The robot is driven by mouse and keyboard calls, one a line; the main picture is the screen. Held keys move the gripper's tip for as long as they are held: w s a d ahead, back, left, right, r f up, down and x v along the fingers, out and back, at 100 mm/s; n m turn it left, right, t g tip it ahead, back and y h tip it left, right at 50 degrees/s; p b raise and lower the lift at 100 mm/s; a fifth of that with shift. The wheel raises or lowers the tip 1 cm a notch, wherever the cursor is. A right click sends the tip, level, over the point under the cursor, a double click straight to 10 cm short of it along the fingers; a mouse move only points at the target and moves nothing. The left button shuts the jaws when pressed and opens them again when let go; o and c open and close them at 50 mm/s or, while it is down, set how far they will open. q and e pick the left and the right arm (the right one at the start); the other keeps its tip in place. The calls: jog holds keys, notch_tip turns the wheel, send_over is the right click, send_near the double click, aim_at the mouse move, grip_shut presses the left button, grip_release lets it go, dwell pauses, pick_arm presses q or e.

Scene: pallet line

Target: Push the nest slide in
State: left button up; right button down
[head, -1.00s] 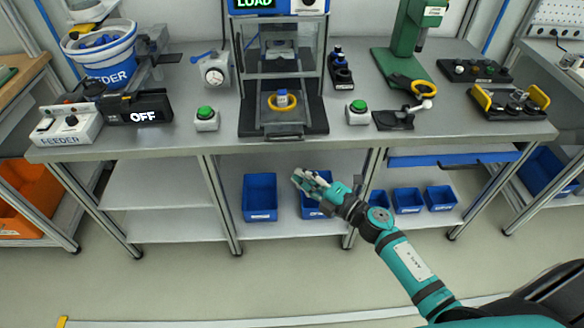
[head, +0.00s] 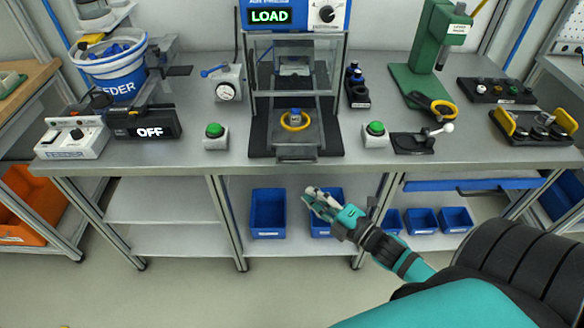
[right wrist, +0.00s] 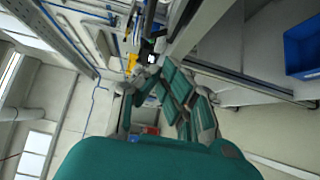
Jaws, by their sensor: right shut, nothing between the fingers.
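The nest slide (head: 270,146) is a dark plate with a yellow ring nest (head: 295,121) holding a blue-topped part. It extends out of the press frame (head: 250,85) toward the bench's front edge, with a handle (head: 297,159) at its front. The display (head: 269,16) above reads LOAD. My right gripper (head: 312,196) is in front of the bench, below the top and apart from the slide handle. It is shut and empty; its fingers (right wrist: 170,100) also show in the right wrist view. My left gripper is not in view.
Green buttons (head: 215,130) and (head: 375,128) flank the slide. A feeder switched OFF (head: 148,131) stands left; a green lever press (head: 432,50) stands right. Blue bins (head: 268,213) sit on the shelf below. The floor in front is clear.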

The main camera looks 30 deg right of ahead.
aim_at(295, 158)
jog(key=w+p, duration=0.1)
jog(key=w, duration=0.7)
jog(key=shift+w+d, duration=0.15)
jog(key=shift+w, duration=0.25)
jog(key=shift+w+d+f+p, duration=0.1)
jog(key=shift+w+d+p, duration=0.1)
jog(key=shift+w+p, duration=0.15)
jog(key=w+d, duration=0.1)
jog(key=w+b, duration=0.1)
jog(key=w, duration=0.1)
jog(key=w+d+b, duration=0.1)
jog(key=shift+w+d, duration=0.2)
jog(key=shift+d, duration=0.15)
jog(key=shift+s, duration=0.1)
